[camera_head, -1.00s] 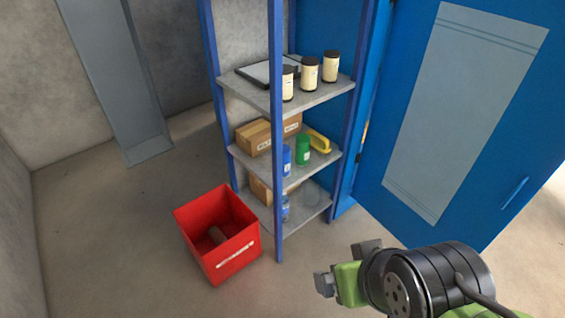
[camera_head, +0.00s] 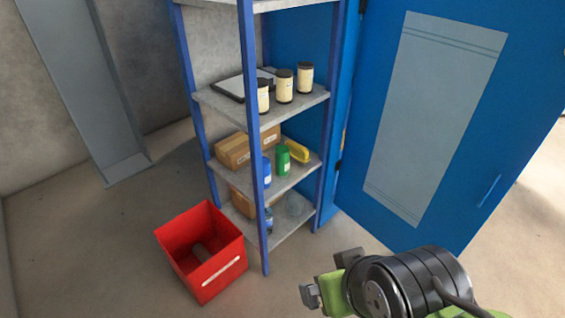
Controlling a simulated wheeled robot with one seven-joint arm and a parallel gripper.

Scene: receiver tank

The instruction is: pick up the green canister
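The green canister (camera_head: 283,160) stands upright on the middle shelf (camera_head: 290,183) of a blue-framed rack. A blue canister (camera_head: 266,171) stands to its left, partly behind the front post. A yellow object (camera_head: 297,151) lies to its right and behind. My gripper (camera_head: 325,273) is at the lower right, in front of the rack and well apart from the canister. Its two grey fingers are spread with a gap between them, and nothing shows in it.
A blue front post (camera_head: 250,120) rises at the shelf's near corner. A blue door (camera_head: 440,120) stands open at right. A red bin (camera_head: 200,250) sits on the floor at left. Cream jars (camera_head: 284,87) stand on the shelf above. A cardboard box (camera_head: 232,152) is at the shelf's left.

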